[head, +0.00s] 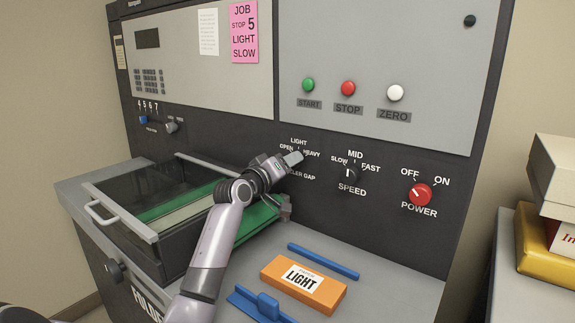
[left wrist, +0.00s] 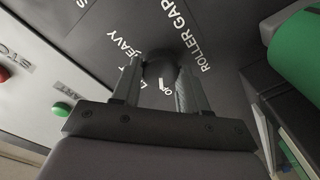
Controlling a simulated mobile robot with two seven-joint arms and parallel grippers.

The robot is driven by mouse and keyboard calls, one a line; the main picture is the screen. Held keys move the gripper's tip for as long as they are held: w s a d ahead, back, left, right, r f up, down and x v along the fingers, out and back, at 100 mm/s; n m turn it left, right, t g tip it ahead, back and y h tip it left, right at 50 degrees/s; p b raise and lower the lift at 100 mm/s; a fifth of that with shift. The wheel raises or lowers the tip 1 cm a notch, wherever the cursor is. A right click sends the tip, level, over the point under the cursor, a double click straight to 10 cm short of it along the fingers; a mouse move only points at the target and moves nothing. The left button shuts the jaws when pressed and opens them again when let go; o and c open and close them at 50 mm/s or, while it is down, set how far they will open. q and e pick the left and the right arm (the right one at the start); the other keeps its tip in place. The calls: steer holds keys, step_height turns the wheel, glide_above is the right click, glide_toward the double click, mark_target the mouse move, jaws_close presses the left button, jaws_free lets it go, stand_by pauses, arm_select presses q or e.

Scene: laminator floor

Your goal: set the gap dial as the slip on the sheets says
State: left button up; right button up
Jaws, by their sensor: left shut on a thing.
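My left gripper (head: 293,158) is at the roller gap dial on the dark front panel, in front of the LIGHT, OPEN and HEAVY marks. In the left wrist view my left gripper (left wrist: 160,82) has its fingers shut around the dark dial knob (left wrist: 160,68). A short white mark shows on the knob near the OPEN lettering, but the fingers hide part of the scale and I cannot tell its exact setting. My right gripper is not in view.
A pink note (head: 244,32) reads JOB, STOP 5, LIGHT, SLOW. The speed dial (head: 351,172) and red power knob (head: 420,194) are to the right. A clear-lidded tray (head: 125,195) stands left. Blue bars (head: 323,262) lie beside the pack.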

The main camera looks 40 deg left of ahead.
arm_select(q)
steer(key=shift+m, duration=0.3)
steer(key=m+p, duration=0.1)
steer(key=m, duration=1)
steer(key=shift+t, duration=0.3)
steer(key=o, duration=1.1)
steer(key=shift+c, duration=0.2)
steer(key=shift+s, duration=0.1)
